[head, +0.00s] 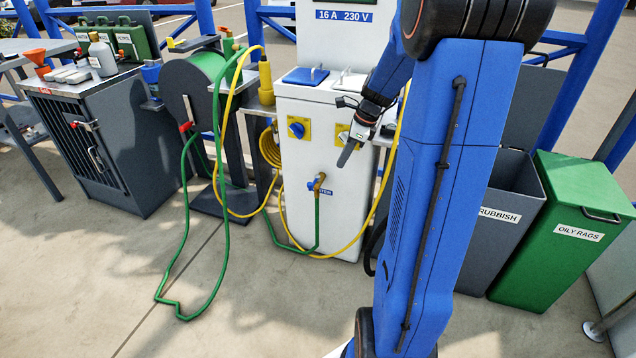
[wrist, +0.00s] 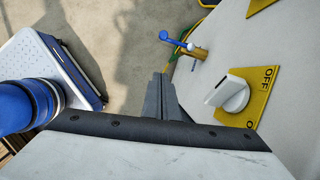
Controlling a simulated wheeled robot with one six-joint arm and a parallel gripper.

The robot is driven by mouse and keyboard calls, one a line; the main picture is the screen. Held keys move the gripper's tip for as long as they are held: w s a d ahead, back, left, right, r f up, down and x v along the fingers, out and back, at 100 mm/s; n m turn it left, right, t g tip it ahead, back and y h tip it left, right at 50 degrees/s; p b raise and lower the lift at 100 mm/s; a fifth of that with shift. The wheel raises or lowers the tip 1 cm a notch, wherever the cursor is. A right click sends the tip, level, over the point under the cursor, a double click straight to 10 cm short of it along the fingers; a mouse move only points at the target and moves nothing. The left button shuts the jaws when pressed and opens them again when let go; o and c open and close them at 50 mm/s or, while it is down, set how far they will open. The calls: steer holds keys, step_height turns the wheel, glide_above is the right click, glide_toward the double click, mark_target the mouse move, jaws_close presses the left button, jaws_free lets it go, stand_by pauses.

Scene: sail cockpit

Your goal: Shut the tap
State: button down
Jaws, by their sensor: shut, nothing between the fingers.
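The brass tap (head: 318,181) sticks out of the lower front of the white service pedestal (head: 330,225), with a blue lever and a green hose below it. In the wrist view the tap (wrist: 190,50) is near the top, its blue lever (wrist: 174,40) pointing out from the body, away from the panel. I cannot tell from this whether the lever is in line with the spout. My gripper (head: 347,156) is shut and empty, in front of the pedestal, above and right of the tap and apart from it. Its closed fingers also show in the wrist view (wrist: 161,98).
A white rotary switch (wrist: 230,95) on a yellow plate marked OFF is close to my fingers. A blue switch (head: 297,129) is left of it. Green and yellow hoses hang around the reel (head: 190,95) and pedestal. Rubbish and oily rags bins (head: 575,235) stand right.

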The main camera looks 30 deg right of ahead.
steer(key=w+a+f, duration=0.5)
steer(key=f, duration=0.4)
steer(key=shift+a+f, duration=0.2)
steer(key=shift+f, duration=0.15)
steer(key=shift+a, duration=0.1)
stand_by(0.6)
